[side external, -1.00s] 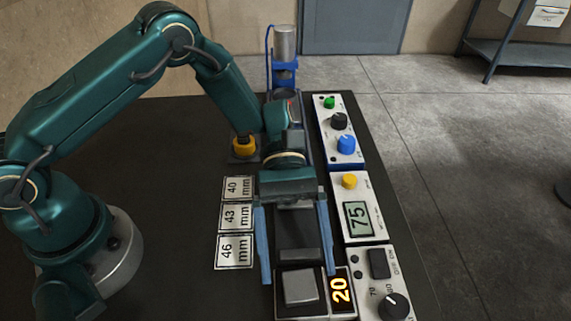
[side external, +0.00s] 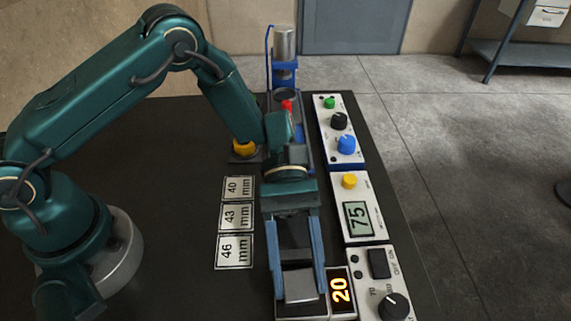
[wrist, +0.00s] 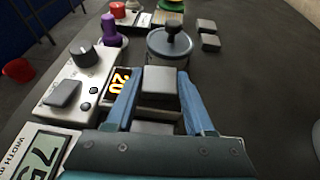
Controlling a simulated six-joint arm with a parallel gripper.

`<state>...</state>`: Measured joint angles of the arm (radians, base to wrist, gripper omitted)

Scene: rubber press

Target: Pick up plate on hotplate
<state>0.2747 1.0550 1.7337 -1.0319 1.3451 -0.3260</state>
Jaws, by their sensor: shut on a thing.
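The plate (side external: 299,285) is a small grey square slab on the hotplate (side external: 288,312), whose display (side external: 341,291) reads 20. My gripper (side external: 300,294) reaches down over the hotplate, with one blue finger on either side of the plate, shut on it. In the wrist view the plate (wrist: 160,82) sits between the two fingertips (wrist: 159,76). I see no clear gap under the plate. A second dark block (side external: 296,256) lies nearer my wrist, between the fingers but behind the tips; it shows in the wrist view too (wrist: 153,128).
A control box (side external: 381,285) with a black switch and knob stands right of the hotplate. A meter (side external: 359,215) reading 75 is behind it. Labels marked 40, 43 and 46 mm (side external: 234,251) lie left. In the wrist view, a lidded round pot (wrist: 172,48) stands just beyond the plate.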

